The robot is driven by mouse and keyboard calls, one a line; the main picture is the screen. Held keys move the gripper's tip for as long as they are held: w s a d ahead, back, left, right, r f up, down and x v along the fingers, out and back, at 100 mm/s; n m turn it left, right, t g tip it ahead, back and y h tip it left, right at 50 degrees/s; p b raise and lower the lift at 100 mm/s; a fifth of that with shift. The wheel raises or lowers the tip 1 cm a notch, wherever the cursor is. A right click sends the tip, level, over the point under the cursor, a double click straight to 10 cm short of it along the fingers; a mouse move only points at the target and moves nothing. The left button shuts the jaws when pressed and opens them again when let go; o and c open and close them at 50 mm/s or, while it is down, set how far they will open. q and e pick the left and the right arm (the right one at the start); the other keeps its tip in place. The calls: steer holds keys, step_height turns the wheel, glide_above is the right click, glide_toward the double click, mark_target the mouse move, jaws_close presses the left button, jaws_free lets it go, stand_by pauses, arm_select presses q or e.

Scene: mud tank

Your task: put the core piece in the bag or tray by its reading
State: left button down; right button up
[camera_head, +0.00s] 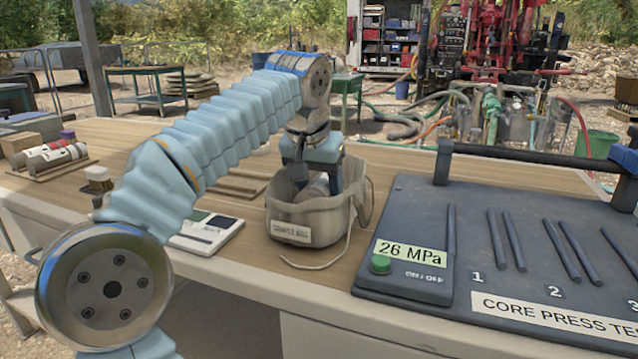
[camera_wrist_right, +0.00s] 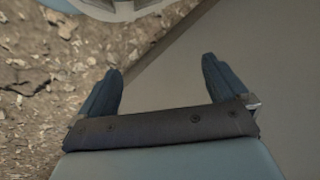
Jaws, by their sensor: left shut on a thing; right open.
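My left gripper (camera_head: 313,172) points down into the open mouth of the cloth sample bag (camera_head: 315,219) and is shut on the core piece (camera_head: 319,187). Only a small grey-brown part of the core piece shows between the fingers and the bag's rim; whether it touches the bag's bottom is hidden. The bag stands upright with a label on its front and a loose cord. The core press (camera_head: 400,205) at the right has a display (camera_head: 411,251) reading 26 MPa. My right gripper (camera_wrist_right: 162,92) is open and empty in the right wrist view, over gravel and a grey surface.
A wooden tray (camera_head: 238,185) lies left of the bag, partly behind my left arm. A white card or device (camera_head: 206,233) lies nearer. Core samples (camera_head: 55,157) rest on a board at the far left. The press has a raised bar (camera_head: 540,160) along its back.

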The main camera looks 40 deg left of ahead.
arm_select(q)
steer(key=shift+c, duration=1.1)
jaws_free()
steer(key=shift+r, duration=0.15)
steer(key=p+v, duration=0.4)
steer(key=v, duration=0.9)
steer(key=shift+r, duration=0.25)
steer(key=shift+s, duration=0.1)
